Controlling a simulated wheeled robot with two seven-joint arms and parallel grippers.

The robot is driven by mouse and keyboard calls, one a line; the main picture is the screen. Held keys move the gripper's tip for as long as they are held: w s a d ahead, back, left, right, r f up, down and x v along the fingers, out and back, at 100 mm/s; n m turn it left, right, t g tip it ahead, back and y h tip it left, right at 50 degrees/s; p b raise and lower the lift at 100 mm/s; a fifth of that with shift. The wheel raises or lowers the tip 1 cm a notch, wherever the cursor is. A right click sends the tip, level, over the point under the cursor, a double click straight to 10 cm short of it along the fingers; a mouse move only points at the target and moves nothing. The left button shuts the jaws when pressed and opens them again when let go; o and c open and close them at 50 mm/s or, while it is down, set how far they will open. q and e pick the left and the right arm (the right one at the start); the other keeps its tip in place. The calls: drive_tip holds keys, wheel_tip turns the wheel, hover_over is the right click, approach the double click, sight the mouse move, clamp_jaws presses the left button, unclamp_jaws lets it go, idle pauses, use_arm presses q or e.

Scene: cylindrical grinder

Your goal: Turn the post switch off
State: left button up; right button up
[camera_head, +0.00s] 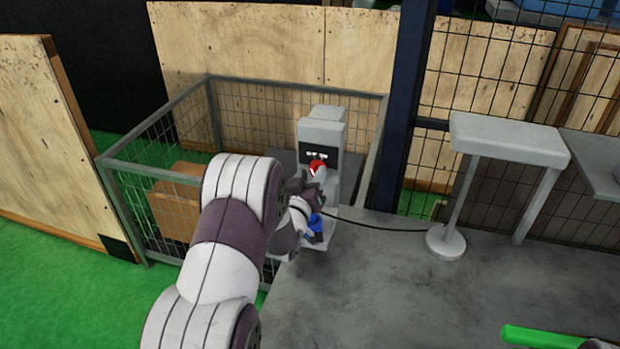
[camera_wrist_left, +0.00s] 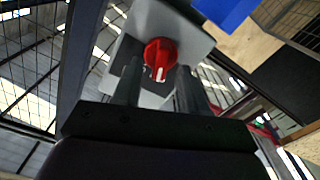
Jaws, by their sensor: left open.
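The post (camera_head: 322,130) is a light grey upright box with a dark label strip on its front. Its red rotary switch (camera_head: 317,167) sits below that strip. In the left wrist view the red switch knob (camera_wrist_left: 160,54) sits on a pale plate, with a white mark at its lower edge. My left gripper (camera_head: 312,190) is at the front of the post, close to the switch. In the wrist view its two dark fingers (camera_wrist_left: 157,88) stand apart on either side of the knob. Whether they touch it cannot be told. My arm partly hides the lower post.
A dark cable runs right from the post. A grey stand (camera_head: 508,140) and a blue pillar (camera_head: 405,100) are to the right.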

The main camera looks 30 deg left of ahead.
use_arm(q)
drive_tip(key=shift+s+f, duration=0.1)
drive_tip(key=shift+s, duration=0.1)
drive_tip(key=b+v, duration=0.2)
drive_tip(key=v, duration=1)
drive_tip(key=shift+s+b, duration=0.2)
drive_tip(key=shift+b, duration=0.2)
